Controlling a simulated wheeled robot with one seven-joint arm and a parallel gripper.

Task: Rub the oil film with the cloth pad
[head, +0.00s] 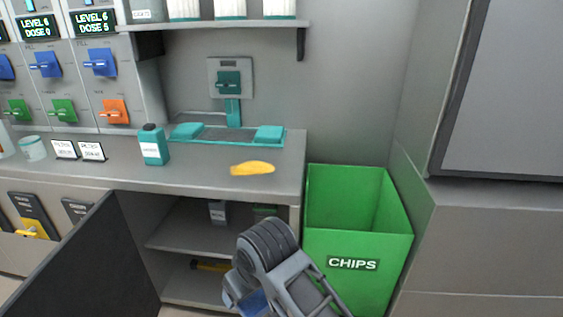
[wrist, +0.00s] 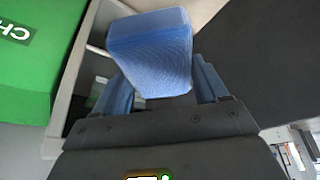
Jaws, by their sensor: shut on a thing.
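A flat yellow-orange patch, which looks like the oil film (head: 253,168), lies on the grey counter near its front right edge in the head view. My gripper (wrist: 163,88) is shut on the blue cloth pad (wrist: 150,55), a thick block held between the two blue fingers in the wrist view. In the head view my arm is low in front of the open cabinet, below the counter and apart from the film. A bit of blue (head: 255,303) shows there under my wrist; whether it is pad or finger I cannot tell. The film is not visible in the wrist view.
A teal bottle (head: 153,146) and a teal fixture (head: 228,138) stand behind and left of the film. A green CHIPS bin (head: 357,240) is right of the counter. A dark cabinet door (head: 85,262) hangs open at lower left. A shelf (head: 215,24) overhangs the back.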

